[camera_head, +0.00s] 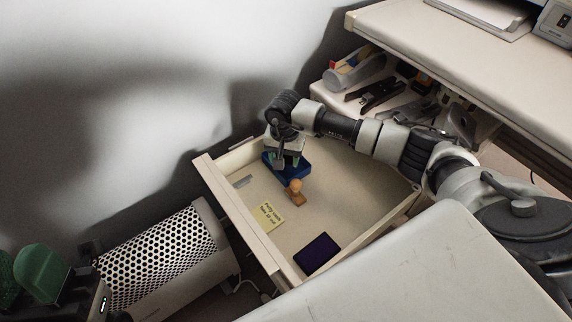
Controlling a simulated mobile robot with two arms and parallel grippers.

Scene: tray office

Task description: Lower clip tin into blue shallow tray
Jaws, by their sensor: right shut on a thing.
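The blue shallow tray (305,171) lies inside the open drawer, towards its back left corner. I cannot tell whether the tin touches the tray floor. My left gripper (24,275) shows at the bottom left edge, its green pads apart and nothing seen between them; it is partly cut off.
In the drawer (335,205) are a wooden stamp (295,192) close to the tray, a yellow note (268,217) and a dark purple pad (317,253). A perforated white heater (160,255) stands left of it. A stapler (376,94) lies on the shelf behind.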

